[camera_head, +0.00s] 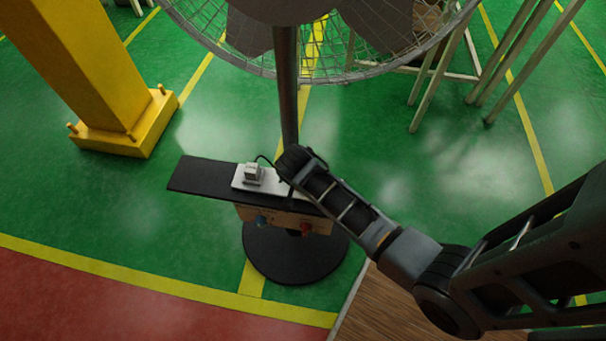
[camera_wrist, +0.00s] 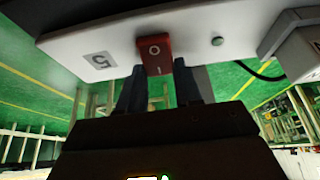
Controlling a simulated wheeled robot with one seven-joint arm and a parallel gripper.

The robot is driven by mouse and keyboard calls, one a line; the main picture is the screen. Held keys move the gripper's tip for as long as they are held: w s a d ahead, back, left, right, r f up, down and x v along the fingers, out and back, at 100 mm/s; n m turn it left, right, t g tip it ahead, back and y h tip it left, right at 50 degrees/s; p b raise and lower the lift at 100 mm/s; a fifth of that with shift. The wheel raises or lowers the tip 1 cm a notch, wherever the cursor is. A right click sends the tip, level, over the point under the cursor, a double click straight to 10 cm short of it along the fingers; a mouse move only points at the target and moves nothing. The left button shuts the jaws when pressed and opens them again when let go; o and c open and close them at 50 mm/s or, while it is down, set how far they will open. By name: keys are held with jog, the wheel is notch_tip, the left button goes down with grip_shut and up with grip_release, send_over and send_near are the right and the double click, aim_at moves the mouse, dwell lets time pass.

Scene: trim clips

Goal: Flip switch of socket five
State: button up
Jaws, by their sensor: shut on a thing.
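In the wrist view a white socket panel (camera_wrist: 190,30) carries a red rocker switch (camera_wrist: 154,48) marked O and I. A label with the number 5 (camera_wrist: 100,60) is beside the switch, and a small green light (camera_wrist: 217,41) is on its other side. My gripper (camera_wrist: 158,84) is at the switch, one finger on each side of its lower part, shut on it. In the head view the white socket panel (camera_head: 240,183) lies on a dark shelf; my arm hides its right part, the switch and the fingertips.
A grey plug (camera_wrist: 290,50) with a black cable sits on the panel. The dark shelf (camera_head: 195,177) is on a fan's pole (camera_head: 286,90), above a round black base (camera_head: 290,265). A yellow post (camera_head: 90,70) stands at the left; open green floor lies between.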

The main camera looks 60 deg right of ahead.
jog(key=o, duration=1)
jog(key=shift+o, duration=0.2)
jog(key=v, duration=0.7)
jog(key=shift+a+r, duration=0.2)
jog(key=shift+r, duration=0.15)
